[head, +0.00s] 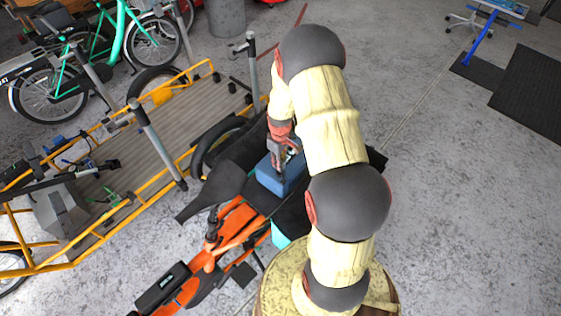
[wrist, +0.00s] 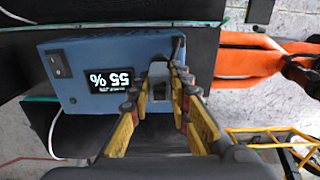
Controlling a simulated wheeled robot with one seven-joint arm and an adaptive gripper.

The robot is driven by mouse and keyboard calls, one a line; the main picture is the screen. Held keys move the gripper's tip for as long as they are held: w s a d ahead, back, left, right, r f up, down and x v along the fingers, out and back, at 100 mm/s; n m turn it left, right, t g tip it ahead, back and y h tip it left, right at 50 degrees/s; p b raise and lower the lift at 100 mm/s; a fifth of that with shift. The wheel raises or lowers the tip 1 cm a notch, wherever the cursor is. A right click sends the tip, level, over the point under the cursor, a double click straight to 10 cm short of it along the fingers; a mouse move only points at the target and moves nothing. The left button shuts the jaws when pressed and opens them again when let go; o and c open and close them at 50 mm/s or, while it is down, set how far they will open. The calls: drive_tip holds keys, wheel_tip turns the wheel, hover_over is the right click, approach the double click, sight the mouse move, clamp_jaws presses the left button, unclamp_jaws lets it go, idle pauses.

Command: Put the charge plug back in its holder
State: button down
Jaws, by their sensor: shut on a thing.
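A blue charger box (wrist: 85,62) has a black rocker switch and a display reading 55 %, upside down in the wrist view. In the head view, the blue box (head: 281,179) sits on the dark rear of the orange bike. My gripper (wrist: 160,98), with yellow and dark fingers, is shut on a grey piece that looks like the charge plug (wrist: 158,70), at the box's lower right edge. I cannot tell whether the plug touches the box or sits in an opening. In the head view my gripper (head: 284,148) is just above the box, partly hidden by my arm. I cannot make out the holder for certain.
An orange bike frame (head: 239,222) and its black saddle (head: 219,183) are beside the box. A yellow-framed cargo bike (head: 150,140) with upright posts stands left. A white cable (wrist: 53,135) hangs by the box. The grey floor at right is mostly open.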

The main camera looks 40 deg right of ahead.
drive_tip(key=shift+f+b, duration=0.65)
drive_tip(key=shift+f, duration=0.45)
drive_tip(key=c, duration=1.6)
unclamp_jaws()
drive_tip(key=shift+r, duration=0.15)
wheel_tip(320, 180, up, 12)
drive_tip(key=shift+f, duration=0.1)
